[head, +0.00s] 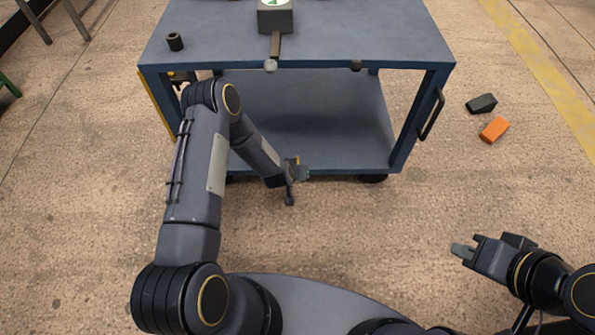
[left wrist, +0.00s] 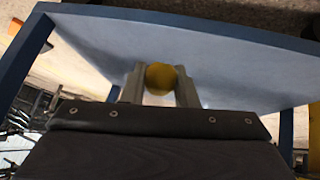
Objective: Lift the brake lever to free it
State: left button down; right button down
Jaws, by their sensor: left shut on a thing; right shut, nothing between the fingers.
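A round yellow knob (left wrist: 160,78) sits between the two fingers of my left gripper (left wrist: 160,88) in the left wrist view. I take it for the knob of the brake lever; its stem is hidden. In the head view my left gripper (head: 301,171) is low at the front edge of the blue cart's lower shelf (head: 310,120), shut on the knob. A small yellow patch shows beside it there, too small to tell apart. My right gripper (head: 462,250) is shut and empty, out over the floor at the lower right.
The cart's top (head: 350,35) carries a grey box (head: 275,18) with a lever ending in a grey knob (head: 271,66), and a dark cylinder (head: 175,41). A black handle (head: 431,114) is on its right side. A dark block (head: 481,103) and an orange block (head: 494,129) lie on the floor.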

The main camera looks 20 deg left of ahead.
pick_arm(q)
jog(key=shift+w+a+r, duration=0.1)
jog(key=shift+w+r, duration=0.2)
jog(key=shift+w, duration=0.1)
jog(key=c, duration=1.4)
grip_release()
jog(key=shift+o, duration=1.1)
jog(key=shift+s+f, duration=0.15)
jog(key=shift+f, duration=0.05)
jog(key=p+v, duration=0.2)
jog(key=v, duration=0.5)
jog(key=shift+s+r, duration=0.25)
jog(key=shift+r, duration=0.1)
